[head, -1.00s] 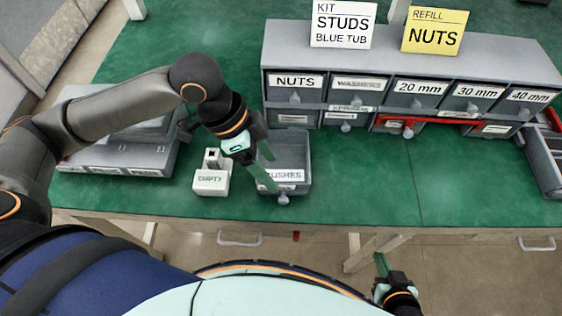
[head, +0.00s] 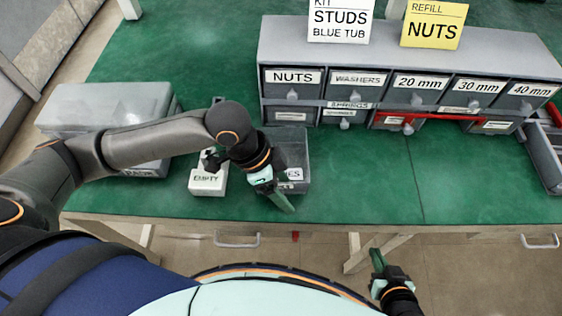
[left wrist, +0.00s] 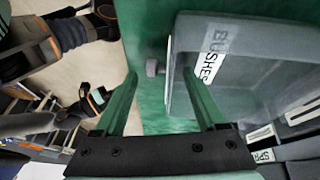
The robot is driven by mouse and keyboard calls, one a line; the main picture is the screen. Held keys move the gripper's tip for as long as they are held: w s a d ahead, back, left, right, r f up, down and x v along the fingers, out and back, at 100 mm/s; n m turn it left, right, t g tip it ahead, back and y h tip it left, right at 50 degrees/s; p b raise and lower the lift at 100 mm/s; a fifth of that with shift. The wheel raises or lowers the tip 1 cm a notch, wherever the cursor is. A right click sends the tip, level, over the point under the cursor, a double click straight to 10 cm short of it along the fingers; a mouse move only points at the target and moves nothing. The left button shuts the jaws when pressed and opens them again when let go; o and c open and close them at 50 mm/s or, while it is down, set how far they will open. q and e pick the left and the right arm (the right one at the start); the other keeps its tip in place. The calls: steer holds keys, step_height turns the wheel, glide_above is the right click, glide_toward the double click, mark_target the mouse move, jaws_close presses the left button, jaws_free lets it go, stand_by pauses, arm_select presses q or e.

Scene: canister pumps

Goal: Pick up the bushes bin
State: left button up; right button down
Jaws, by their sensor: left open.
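The bushes bin (head: 292,150) is a grey open-topped bin on the green table, left of centre in the head view. Its label is partly hidden behind my left gripper (head: 287,206). I cannot tell if a finger touches the bin. My right gripper (head: 377,260) hangs below the table's front edge, away from the bin.
A white block marked EMPTY (head: 207,183) stands just left of the bin. A grey drawer cabinet (head: 400,60) with labelled drawers and a red bar (head: 425,115) stands behind. Grey containers (head: 70,100) lie left, under my arm. The table right of the bin is clear.

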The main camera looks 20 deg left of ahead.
arm_select(q)
steer(key=c, duration=1)
jaws_close()
arm_select(e)
steer(key=shift+s+d+f, duration=0.2)
steer(key=shift+d, duration=0.05)
steer(key=shift+s, duration=0.1)
arm_select(q)
steer(key=shift+r, duration=0.1)
